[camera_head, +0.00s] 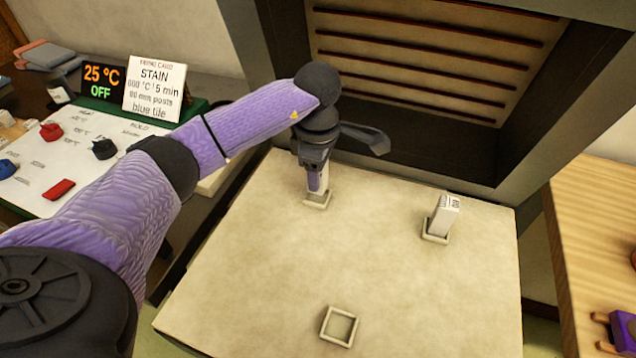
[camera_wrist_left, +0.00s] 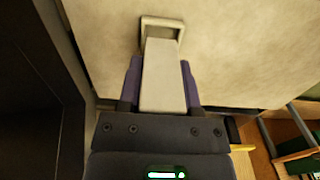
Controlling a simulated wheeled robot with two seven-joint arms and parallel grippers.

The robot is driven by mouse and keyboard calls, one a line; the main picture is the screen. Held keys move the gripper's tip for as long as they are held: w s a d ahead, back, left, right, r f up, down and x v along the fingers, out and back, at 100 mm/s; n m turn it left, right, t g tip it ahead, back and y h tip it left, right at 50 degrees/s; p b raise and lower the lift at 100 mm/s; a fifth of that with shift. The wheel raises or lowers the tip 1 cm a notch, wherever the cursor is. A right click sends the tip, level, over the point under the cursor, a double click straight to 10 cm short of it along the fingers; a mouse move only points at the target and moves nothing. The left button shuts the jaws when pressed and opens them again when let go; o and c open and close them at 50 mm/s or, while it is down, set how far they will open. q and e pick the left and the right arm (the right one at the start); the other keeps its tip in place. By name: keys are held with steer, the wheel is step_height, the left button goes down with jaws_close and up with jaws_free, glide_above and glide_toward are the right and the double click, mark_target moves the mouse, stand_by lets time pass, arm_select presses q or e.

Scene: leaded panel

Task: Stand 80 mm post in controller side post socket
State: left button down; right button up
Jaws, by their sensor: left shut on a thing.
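My left gripper (camera_head: 317,176) is shut on a pale post at the back left of the kiln shelf (camera_head: 270,255). In the left wrist view the post (camera_wrist_left: 163,78) lies between the two purple fingers. Its far end overlaps the opening of a square socket (camera_wrist_left: 181,30); this socket also shows in the head view (camera_head: 318,203), on the controller side. The post looks upright with its lower end at the socket; I cannot tell whether it rests on the bottom. A second pale post (camera_head: 443,215) stands in the right-hand socket (camera_head: 436,238). The front socket (camera_head: 340,326) is empty.
The controller display (camera_head: 102,82) reads 25 °C OFF, beside a firing card (camera_head: 155,90) naming 80 mm posts. The kiln's dark opening (camera_head: 420,150) is behind the shelf. A wooden table (camera_head: 580,230) is at right. The shelf's middle is clear.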

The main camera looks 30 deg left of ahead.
arm_select(q)
steer(key=shift+f+b, duration=0.3)
steer(key=shift+f, duration=1.05)
steer(key=shift+c, duration=1.4)
jaws_free()
arm_select(e)
steer(key=shift+s+f, duration=0.25)
steer(key=shift+f, duration=0.15)
arm_select(q)
steer(key=shift+r, duration=0.4)
step_height(320, 180, up, 7)
steer(key=shift+f+p, duration=0.15)
steer(key=shift+p, duration=1)
steer(key=shift+r, duration=0.2)
arm_select(e)
steer(key=shift+w+a+r, duration=0.7)
steer(key=shift+a+r, duration=0.05)
steer(key=shift+r, duration=0.25)
